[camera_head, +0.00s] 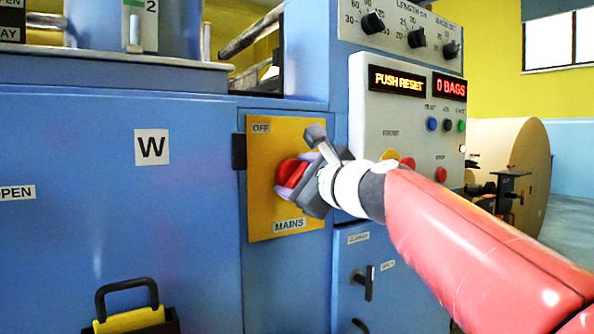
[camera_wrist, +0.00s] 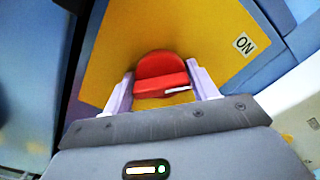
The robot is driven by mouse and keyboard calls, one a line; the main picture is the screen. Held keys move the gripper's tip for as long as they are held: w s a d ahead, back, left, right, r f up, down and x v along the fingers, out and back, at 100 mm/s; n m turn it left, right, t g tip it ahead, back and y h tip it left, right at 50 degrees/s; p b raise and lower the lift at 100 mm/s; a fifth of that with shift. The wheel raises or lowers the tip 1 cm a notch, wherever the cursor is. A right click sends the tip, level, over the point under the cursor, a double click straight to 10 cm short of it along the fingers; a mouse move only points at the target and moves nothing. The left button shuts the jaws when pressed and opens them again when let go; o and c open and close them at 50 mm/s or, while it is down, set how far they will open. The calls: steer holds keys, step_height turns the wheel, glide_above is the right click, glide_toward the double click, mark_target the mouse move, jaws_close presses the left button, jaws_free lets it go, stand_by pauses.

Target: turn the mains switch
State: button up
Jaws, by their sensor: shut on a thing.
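The mains switch is a red rotary knob (camera_head: 290,172) on a yellow plate (camera_head: 262,215) on the blue cabinet front. The plate reads OFF at its upper left and MAINS at the bottom. My gripper (camera_head: 292,182) is at the knob, shut on it, and covers much of it in the head view. In the wrist view the red knob (camera_wrist: 162,72) lies between the two pale purple fingers of my gripper (camera_wrist: 160,88). An ON label (camera_wrist: 243,44) shows at the right there, tilted. In the head view that label is hidden. The knob's exact angle is hard to tell.
A white control panel (camera_head: 385,110) with dials, coloured buttons and PUSH RESET and 0 BAGS displays stands right of the plate. A small dark handle (camera_head: 366,282) sits below. A large kraft roll (camera_head: 515,165) is at the right. A yellow-and-black handled item (camera_head: 130,310) is lower left.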

steer(key=shift+f+m, duration=0.1)
steer(key=shift+m, duration=0.2)
steer(key=o, duration=1)
steer(key=v, duration=0.7)
steer(key=shift+s+d, duration=0.25)
steer(key=shift+s, duration=0.1)
